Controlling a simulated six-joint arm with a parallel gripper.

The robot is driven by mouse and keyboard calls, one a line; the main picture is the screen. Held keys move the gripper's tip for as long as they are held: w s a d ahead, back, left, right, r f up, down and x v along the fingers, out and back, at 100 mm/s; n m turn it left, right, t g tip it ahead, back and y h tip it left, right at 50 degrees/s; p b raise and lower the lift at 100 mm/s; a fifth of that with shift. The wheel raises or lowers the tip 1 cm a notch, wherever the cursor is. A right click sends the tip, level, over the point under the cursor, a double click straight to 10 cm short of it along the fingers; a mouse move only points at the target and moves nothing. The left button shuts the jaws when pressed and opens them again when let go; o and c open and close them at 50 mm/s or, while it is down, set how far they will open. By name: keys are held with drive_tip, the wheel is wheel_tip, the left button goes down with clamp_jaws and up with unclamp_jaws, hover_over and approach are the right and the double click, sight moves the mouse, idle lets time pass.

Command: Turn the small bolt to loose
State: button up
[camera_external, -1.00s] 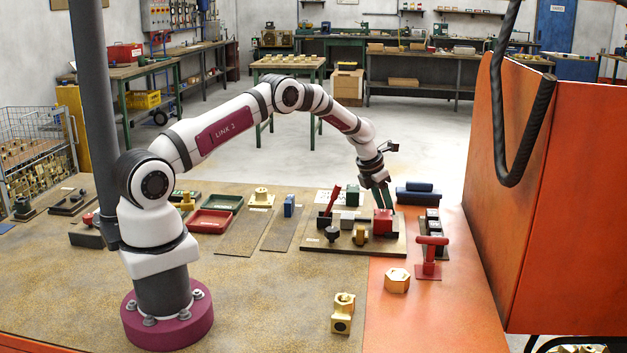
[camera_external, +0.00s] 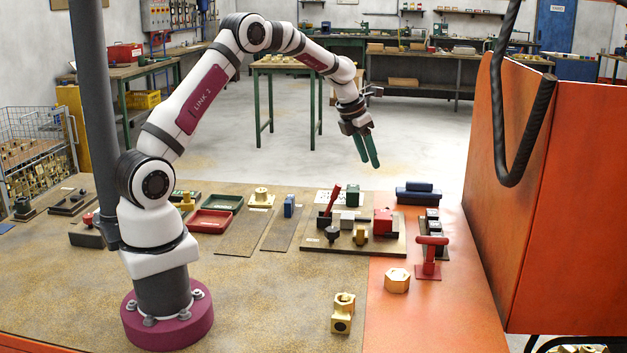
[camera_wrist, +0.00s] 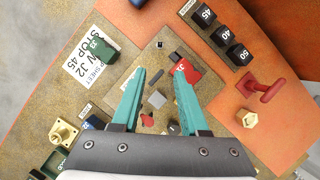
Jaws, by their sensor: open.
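My gripper (camera_external: 367,160) is open and empty, raised above and behind the fixture board (camera_external: 312,246). In the wrist view, its two green fingers (camera_wrist: 160,75) point towards that board, with clear space between them. The board carries a red block (camera_external: 383,222), a grey block (camera_external: 347,219), a red lever (camera_external: 331,198), a black knob (camera_external: 332,233) and a small brass piece (camera_external: 361,237). In the wrist view the red block (camera_wrist: 187,74) is by the right finger and the grey block (camera_wrist: 157,99) lies between the fingers. I cannot tell which part is the small bolt.
A red T-handled clamp (camera_external: 431,255), a brass hex nut (camera_external: 397,281) and a brass fitting (camera_external: 343,313) stand in front. Numbered dark blocks (camera_wrist: 221,36) stand right of the board. The orange cabinet (camera_external: 560,200) rises at right. Air around my gripper is free.

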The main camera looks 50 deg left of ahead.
drive_tip(key=shift+s+f, duration=0.1)
drive_tip(key=shift+f, duration=0.1)
drive_tip(key=shift+c, duration=1.2)
drive_tip(key=f+m+y, duration=0.1)
drive_tip(key=m, duration=0.1)
drive_tip(key=s+f+m+y, duration=0.1)
drive_tip(key=m, duration=0.1)
drive_tip(key=f+m+y, duration=0.1)
drive_tip(key=m, duration=0.1)
drive_tip(key=shift+s+f+m, duration=0.25)
drive_tip(key=shift+s+m, duration=0.05)
drive_tip(key=shift+m, duration=0.1)
clamp_jaws()
drive_tip(key=d+f+m, duration=0.1)
drive_tip(key=m, duration=0.3)
drive_tip(key=d+m+t+y, duration=0.1)
drive_tip(key=d+m, duration=0.1)
drive_tip(key=m, duration=0.2)
drive_tip(key=d+f+m+t, duration=0.1)
drive_tip(key=d+m, duration=0.1)
drive_tip(key=m, duration=0.2)
drive_tip(key=shift+w+f, duration=0.2)
drive_tip(key=shift+f, duration=0.1)
drive_tip(key=x, duration=0.9)
drive_tip(key=shift+w+a+f, duration=0.25)
